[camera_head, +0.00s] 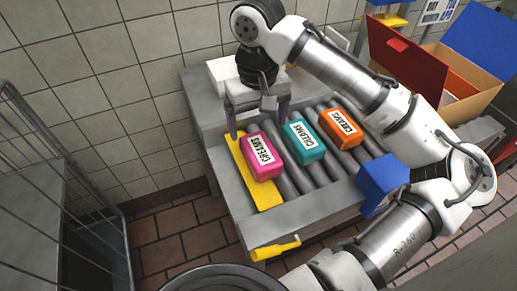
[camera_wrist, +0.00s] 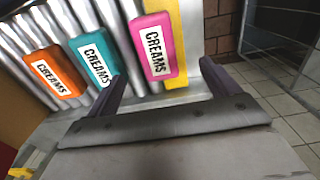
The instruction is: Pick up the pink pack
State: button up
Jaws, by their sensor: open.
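The pink pack (camera_head: 261,157), labelled CREAMS, lies on the rollers at the left end of the row, partly over a yellow strip. It also shows in the wrist view (camera_wrist: 168,66). My gripper (camera_head: 257,122) is open and empty, just behind and above the pink pack in the head view. In the wrist view my gripper's two fingers (camera_wrist: 161,85) point toward the pink pack, one at each side of its near end. I cannot tell whether they touch it.
A teal pack (camera_head: 304,141) and an orange pack (camera_head: 341,128) lie to the right on the rollers. A blue block (camera_head: 382,174) is at the front right edge. A yellow handle (camera_head: 275,249) sticks out at the front. A wire cage (camera_head: 62,190) stands left. An open box (camera_head: 458,72) is at back right.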

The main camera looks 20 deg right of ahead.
aim_at(262, 151)
notch_tip(262, 151, down, 5)
jog(key=shift+r, duration=0.1)
jog(key=shift+s+d+f+p, duration=0.1)
jog(key=shift+f+p, duration=0.1)
jog(key=shift+f, duration=0.7)
jog(key=shift+w+d+f+p, duration=0.15)
jog(key=shift+f+p, duration=0.1)
jog(key=shift+f, duration=0.7)
jog(key=shift+s+d+f+p, duration=0.1)
jog(key=shift+s+f+p, duration=0.1)
jog(key=shift+f, duration=0.7)
jog(key=shift+c, duration=0.5)
jog(key=c, duration=1)
